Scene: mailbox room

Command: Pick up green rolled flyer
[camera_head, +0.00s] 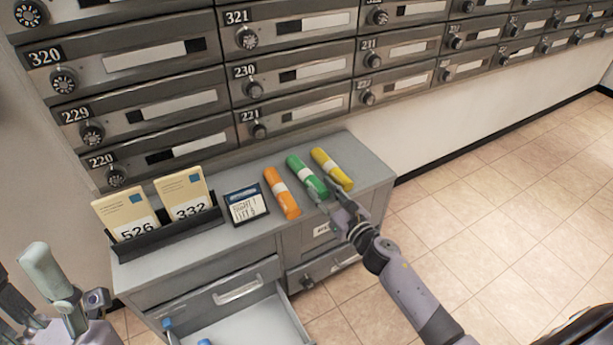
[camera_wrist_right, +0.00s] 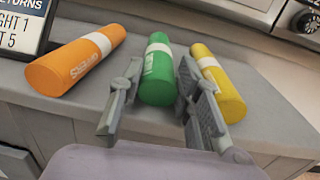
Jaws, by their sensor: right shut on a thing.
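The green rolled flyer (camera_head: 306,176) has a white band and lies on the grey cabinet top between an orange and a yellow roll. It also shows in the right wrist view (camera_wrist_right: 157,82). My right gripper (camera_head: 328,202) reaches it from the front, and its fingers (camera_wrist_right: 158,90) sit on both sides of the green roll's near end, shut on it. The roll still appears to rest on the cabinet top. My left gripper (camera_head: 60,310) is partly in view at the lower left of the head view; its jaw state is unclear.
The orange roll (camera_head: 282,193) and yellow roll (camera_head: 332,169) lie close on either side. A small sign (camera_head: 246,204) and an envelope holder (camera_head: 165,238) stand to the left. An open drawer (camera_head: 245,322) juts out below. Mailboxes (camera_head: 290,75) rise behind.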

